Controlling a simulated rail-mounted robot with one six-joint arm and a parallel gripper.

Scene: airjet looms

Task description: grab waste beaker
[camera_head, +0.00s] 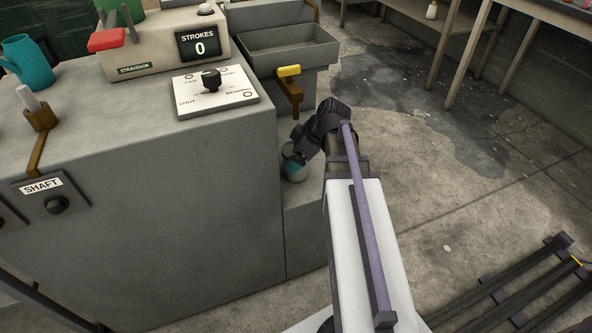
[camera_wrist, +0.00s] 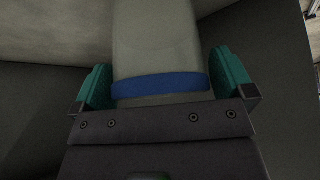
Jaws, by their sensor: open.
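The waste beaker (camera_head: 296,174) is a pale, translucent vessel low beside the grey machine cabinet, partly hidden by my gripper (camera_head: 291,158). In the wrist view the beaker (camera_wrist: 157,42) has a blue band and stands between the teal finger pads of my gripper (camera_wrist: 163,80). The fingers are open, one on each side of the beaker. A narrow gap shows at the left pad; the right pad is very close to the beaker, and I cannot tell whether it touches. The beaker's far end is cut off by the picture's top edge.
The cabinet (camera_head: 150,200) is a wall left of my gripper. A brown lever with a yellow handle (camera_head: 289,71) and a grey basin (camera_head: 287,45) are above and behind it. Open concrete floor (camera_head: 450,190) lies to the right.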

